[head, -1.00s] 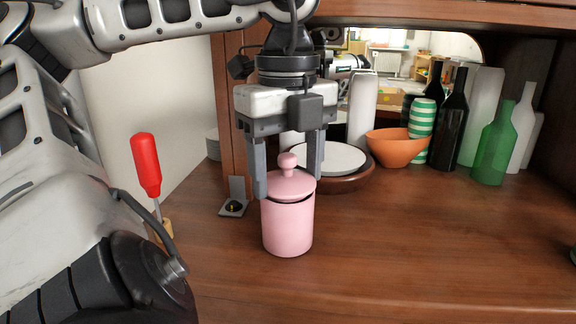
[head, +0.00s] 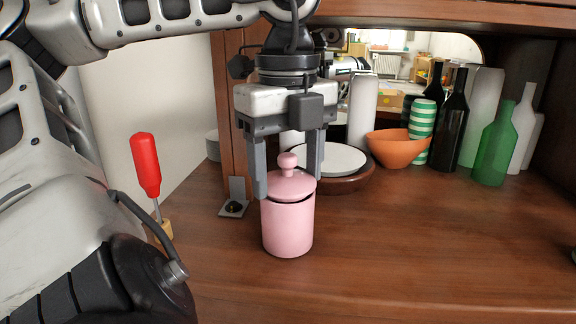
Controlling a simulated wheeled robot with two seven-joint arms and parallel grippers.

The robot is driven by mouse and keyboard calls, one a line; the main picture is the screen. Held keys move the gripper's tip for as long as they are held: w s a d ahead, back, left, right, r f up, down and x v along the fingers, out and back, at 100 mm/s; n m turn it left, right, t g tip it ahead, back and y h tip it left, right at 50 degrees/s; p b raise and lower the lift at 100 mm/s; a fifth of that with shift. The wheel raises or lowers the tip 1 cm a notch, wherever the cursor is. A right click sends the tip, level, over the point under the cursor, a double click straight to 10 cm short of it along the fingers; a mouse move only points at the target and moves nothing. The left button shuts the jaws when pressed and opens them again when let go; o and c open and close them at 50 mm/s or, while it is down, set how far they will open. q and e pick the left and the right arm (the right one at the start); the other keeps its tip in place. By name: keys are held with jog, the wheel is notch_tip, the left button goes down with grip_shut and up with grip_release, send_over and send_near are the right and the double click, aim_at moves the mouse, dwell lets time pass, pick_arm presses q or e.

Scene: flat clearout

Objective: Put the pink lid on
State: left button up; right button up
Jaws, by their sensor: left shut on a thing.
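A pink jar (head: 288,228) stands upright on the brown wooden surface. The pink lid (head: 292,185), with a round knob on top, sits at the jar's mouth. A thin dark gap shows between the lid's edge and the jar's rim at the front, so I cannot tell whether it is fully seated. My left gripper (head: 289,176) points down from above, its two grey fingers on either side of the lid, shut on it. My right gripper is not in view.
A white plate on a round wooden tray (head: 343,184) stands just behind the jar. An orange bowl (head: 396,150), a green-striped cup (head: 421,133), a black bottle (head: 451,124) and a green bottle (head: 493,149) stand back right. A red-handled screwdriver (head: 146,165) is at left.

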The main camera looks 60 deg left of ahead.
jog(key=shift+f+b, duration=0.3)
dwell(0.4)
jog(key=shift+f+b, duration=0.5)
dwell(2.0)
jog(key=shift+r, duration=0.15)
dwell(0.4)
